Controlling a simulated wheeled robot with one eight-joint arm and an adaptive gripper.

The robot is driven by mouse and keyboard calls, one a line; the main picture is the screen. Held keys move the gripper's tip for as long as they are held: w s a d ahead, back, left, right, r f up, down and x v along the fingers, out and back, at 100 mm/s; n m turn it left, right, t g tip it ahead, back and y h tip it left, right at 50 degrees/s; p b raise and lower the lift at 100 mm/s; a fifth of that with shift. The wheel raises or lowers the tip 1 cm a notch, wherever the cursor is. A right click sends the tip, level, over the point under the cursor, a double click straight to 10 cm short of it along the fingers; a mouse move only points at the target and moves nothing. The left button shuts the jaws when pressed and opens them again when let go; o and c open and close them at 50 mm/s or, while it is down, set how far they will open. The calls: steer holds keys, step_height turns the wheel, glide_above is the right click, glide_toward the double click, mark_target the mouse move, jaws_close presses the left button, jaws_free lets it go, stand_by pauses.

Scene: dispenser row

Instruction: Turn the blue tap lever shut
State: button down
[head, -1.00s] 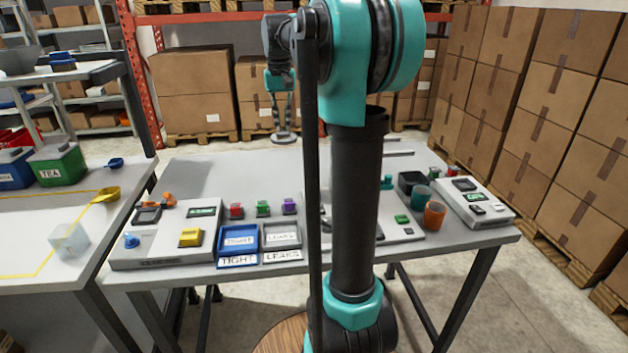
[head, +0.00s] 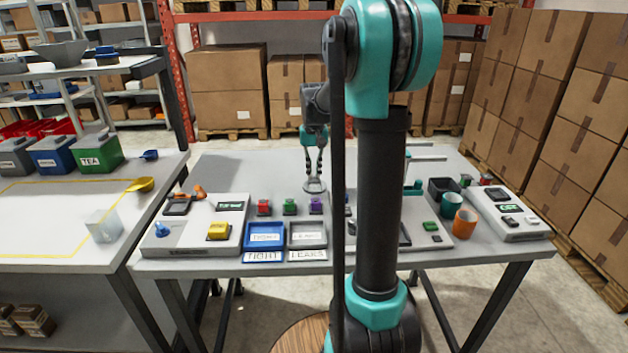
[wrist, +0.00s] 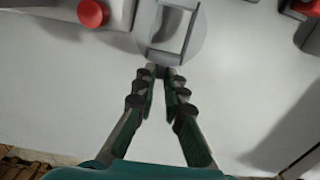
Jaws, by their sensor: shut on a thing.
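A small blue piece (head: 161,230), which looks like the blue tap lever, sits at the left front of the left grey dispenser unit (head: 190,238). It is too small to tell which way it is turned. My gripper (head: 314,178) is over the table's back middle, well right of and behind the blue piece. In the wrist view my gripper (wrist: 160,72) has its fingertips close together on the loop handle of a grey round piece (wrist: 197,48). This piece also shows under the fingers in the head view (head: 314,187).
Blue and grey trays (head: 264,248) marked TIGHT and LEAKS lie at the table's front. Red, green and purple blocks (head: 289,206) stand behind them. My arm hides part of the middle unit. An orange cup (head: 465,223) stands right. The table's back left is clear.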

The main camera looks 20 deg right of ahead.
mark_target(314, 179)
steer(key=shift+f, duration=1.55)
steer(key=shift+f, duration=0.15)
steer(key=c, duration=1.6)
jaws_free()
step_height(314, 179, up, 12)
steer(key=shift+r, duration=0.2)
